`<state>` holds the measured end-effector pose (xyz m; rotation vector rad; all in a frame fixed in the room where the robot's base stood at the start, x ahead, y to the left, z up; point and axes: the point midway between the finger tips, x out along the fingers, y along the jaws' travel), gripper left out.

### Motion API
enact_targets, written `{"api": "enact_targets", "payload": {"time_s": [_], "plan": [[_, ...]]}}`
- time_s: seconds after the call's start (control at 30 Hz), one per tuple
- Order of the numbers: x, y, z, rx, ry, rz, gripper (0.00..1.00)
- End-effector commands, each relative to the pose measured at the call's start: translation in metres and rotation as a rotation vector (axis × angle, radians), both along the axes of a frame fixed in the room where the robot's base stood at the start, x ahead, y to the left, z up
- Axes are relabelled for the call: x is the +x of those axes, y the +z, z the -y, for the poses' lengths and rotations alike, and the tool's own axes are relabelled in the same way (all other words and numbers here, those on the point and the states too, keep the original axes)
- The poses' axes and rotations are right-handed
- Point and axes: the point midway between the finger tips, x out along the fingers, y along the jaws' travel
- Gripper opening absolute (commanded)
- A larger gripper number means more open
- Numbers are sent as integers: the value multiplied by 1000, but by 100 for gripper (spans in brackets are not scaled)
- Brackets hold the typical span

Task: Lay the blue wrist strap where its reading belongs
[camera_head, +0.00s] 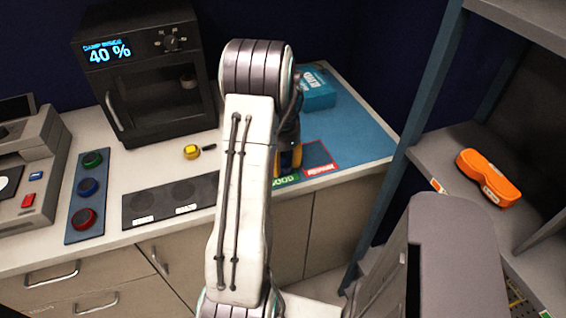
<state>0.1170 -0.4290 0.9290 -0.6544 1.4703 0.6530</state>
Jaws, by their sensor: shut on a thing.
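My gripper (287,160) is mostly hidden behind my own arm, low over the front of the blue mat (350,137). Small yellow and blue parts show beside the arm there. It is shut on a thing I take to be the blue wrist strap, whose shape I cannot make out. Under it, at the mat's front edge, are a green label (286,180) and, to its right, a red-outlined area with a red label (321,169). A yellow item with a short black end (192,152) lies on the counter left of my arm.
A black oven-like box (146,75) displays 40 %. An orange case (489,178) lies on the right shelf.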

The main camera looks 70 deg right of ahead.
Motion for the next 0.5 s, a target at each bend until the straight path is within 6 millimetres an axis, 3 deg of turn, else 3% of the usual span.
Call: {"api": "enact_targets", "payload": {"time_s": [0.5], "plan": [[0,-8,0,-1,0,0,22]]}}
